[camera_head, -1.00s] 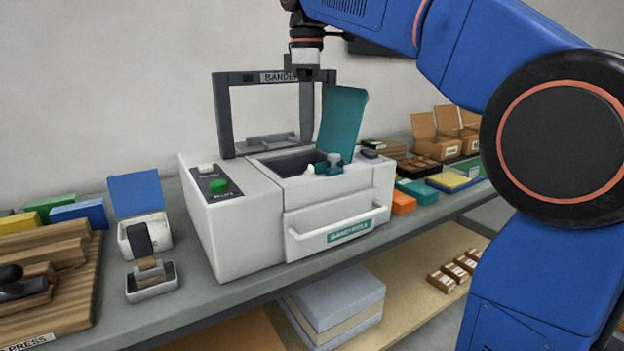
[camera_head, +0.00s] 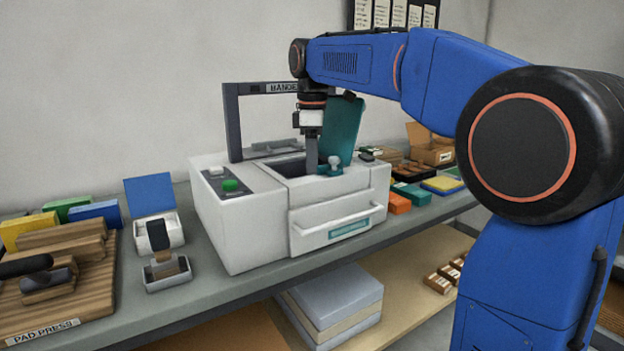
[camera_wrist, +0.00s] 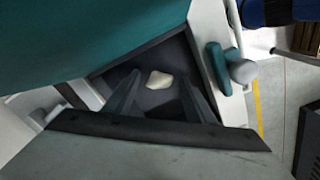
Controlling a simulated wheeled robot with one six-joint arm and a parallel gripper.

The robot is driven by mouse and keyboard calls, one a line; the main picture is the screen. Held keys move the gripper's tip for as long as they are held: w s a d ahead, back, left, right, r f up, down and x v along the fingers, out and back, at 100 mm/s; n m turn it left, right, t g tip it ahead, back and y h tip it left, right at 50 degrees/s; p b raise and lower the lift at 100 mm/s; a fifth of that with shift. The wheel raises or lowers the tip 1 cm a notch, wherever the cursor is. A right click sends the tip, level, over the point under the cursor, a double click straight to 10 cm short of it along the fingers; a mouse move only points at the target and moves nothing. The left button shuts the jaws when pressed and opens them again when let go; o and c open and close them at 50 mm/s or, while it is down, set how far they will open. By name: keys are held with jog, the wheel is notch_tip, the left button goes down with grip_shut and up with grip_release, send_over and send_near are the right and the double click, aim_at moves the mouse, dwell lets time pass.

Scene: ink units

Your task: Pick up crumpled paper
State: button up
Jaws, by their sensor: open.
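The crumpled paper (camera_wrist: 159,80) is a small off-white lump on the dark floor of the machine's opening, in the middle of the wrist view. My gripper (camera_head: 311,171) points down into the top opening of the white machine (camera_head: 240,235). In the wrist view its two dark fingers stand apart, one to each side of the paper. The jaws are open and hold nothing. In the head view the fingertips and the paper are hidden inside the opening.
The teal lid (camera_head: 343,130) stands raised just right of my gripper. A dark frame (camera_head: 233,125) stands behind the opening. A latch knob (camera_head: 334,162) sits at the opening's right edge. A stamp (camera_head: 158,238) and wooden pad press (camera_head: 70,298) are on the left.

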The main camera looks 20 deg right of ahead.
jog(key=c, duration=1.1)
